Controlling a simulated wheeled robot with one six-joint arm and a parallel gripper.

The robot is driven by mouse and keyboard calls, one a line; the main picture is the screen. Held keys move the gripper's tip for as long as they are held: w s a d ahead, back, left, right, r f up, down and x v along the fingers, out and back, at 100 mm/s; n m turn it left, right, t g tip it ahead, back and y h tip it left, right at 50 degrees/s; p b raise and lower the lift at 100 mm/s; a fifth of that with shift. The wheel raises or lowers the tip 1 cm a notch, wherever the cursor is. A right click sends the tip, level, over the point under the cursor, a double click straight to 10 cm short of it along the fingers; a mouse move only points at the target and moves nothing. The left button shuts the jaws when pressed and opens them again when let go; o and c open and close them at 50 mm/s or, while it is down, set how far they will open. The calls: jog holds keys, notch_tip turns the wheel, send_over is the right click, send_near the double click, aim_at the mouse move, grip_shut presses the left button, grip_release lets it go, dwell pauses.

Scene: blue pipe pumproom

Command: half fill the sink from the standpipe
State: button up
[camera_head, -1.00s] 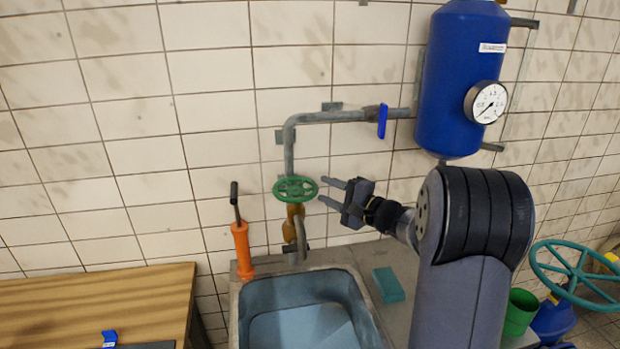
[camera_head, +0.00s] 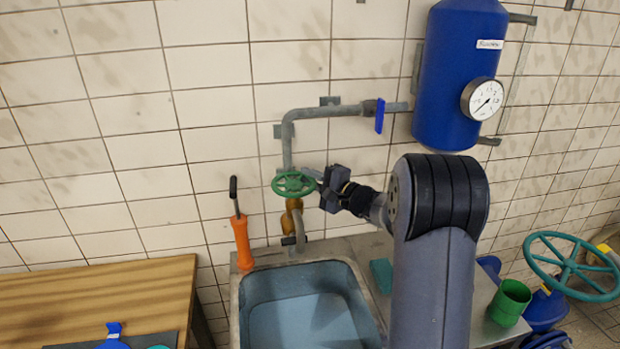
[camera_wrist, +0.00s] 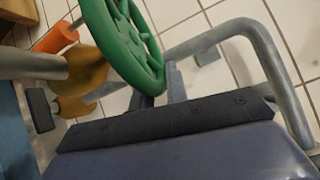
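The green handwheel (camera_head: 293,184) sits on the brass-coloured valve of the grey standpipe (camera_head: 288,140). My gripper (camera_head: 318,177) is at the wheel's right rim. In the wrist view the wheel's rim (camera_wrist: 142,58) runs between the two close-set fingers of my gripper (camera_wrist: 160,88), which look shut on it; the contact is partly hidden. The spout (camera_head: 300,236) bends down over the back of the sink (camera_head: 245,312). No stream shows from it. The basin inside is pale blue; I cannot tell any water level.
A blue-handled valve (camera_head: 380,115) is on the pipe towards the blue tank (camera_head: 458,75) with its gauge (camera_head: 482,98). An orange-handled tool (camera_head: 242,242) stands left of the spout. A teal block (camera_head: 382,274) and green cup (camera_head: 509,302) are right of the sink. A wooden bench (camera_head: 70,300) is left.

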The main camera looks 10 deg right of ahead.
grip_shut()
jog(key=shift+f, duration=0.1)
jog(key=shift+w+a+f+n+g+y+b, duration=0.1)
jog(key=shift+w+n+g+y+b, duration=0.2)
jog(key=shift+n+g+y+b, duration=0.65)
jog(key=shift+w+a+r+n+g+y+b, duration=0.1)
jog(key=shift+w+a+n+g+y+b, duration=0.15)
jog(key=shift+n+g+y+b, duration=0.45)
jog(key=shift+w+a+r+n+g+y+b, duration=0.1)
jog(key=shift+w+a+n+g+y+b, duration=0.2)
jog(key=shift+n+g+y, duration=0.5)
jog(key=shift+s+d+m, duration=0.1)
jog(key=shift+m, duration=0.15)
jog(key=o, duration=0.5)
grip_release()
jog(key=shift+o, duration=0.2)
